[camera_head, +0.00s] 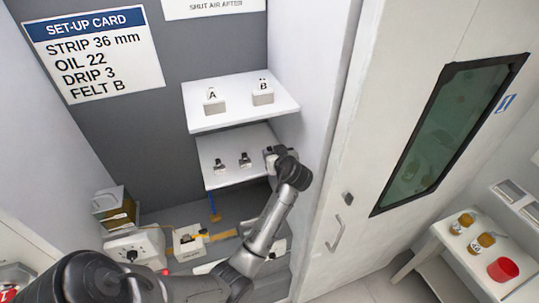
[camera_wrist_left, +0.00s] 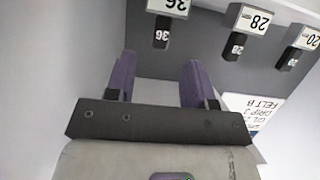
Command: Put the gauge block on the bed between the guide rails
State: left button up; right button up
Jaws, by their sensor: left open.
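Small dark gauge blocks stand on the lower white shelf (camera_head: 228,172); two show clearly, the left one (camera_head: 219,167) and the middle one (camera_head: 244,161). The left wrist view shows them upside down, marked 36 (camera_wrist_left: 162,32), 28 (camera_wrist_left: 237,44) and 20 (camera_wrist_left: 289,58), below matching white number labels. My left gripper (camera_head: 272,154) is at the shelf's right end, where it hides the 36 block. In the wrist view its purple fingers (camera_wrist_left: 157,75) are apart with nothing between them; the 36 block is beyond the fingertips. I cannot make out the guide rails and bed clearly.
The set-up card (camera_head: 95,50) reads strip 36 mm. White holders A (camera_head: 213,104) and B (camera_head: 262,96) stand on the upper shelf. Below are a white machine (camera_head: 134,249) and an orange strip (camera_head: 222,236). A white cabinet wall stands close right of my arm.

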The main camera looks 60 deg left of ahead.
aim_at(270, 148)
pick_arm(q)
jog(key=p+x, duration=0.1)
jog(key=x, duration=0.2)
jog(key=shift+a+r+p, duration=0.1)
jog(key=shift+a+p, duration=0.2)
jog(key=shift+w+a+f, duration=0.15)
jog(key=shift+a+f, duration=0.15)
jog(key=shift+a, duration=0.1)
jog(key=c, duration=0.8)
grip_shut()
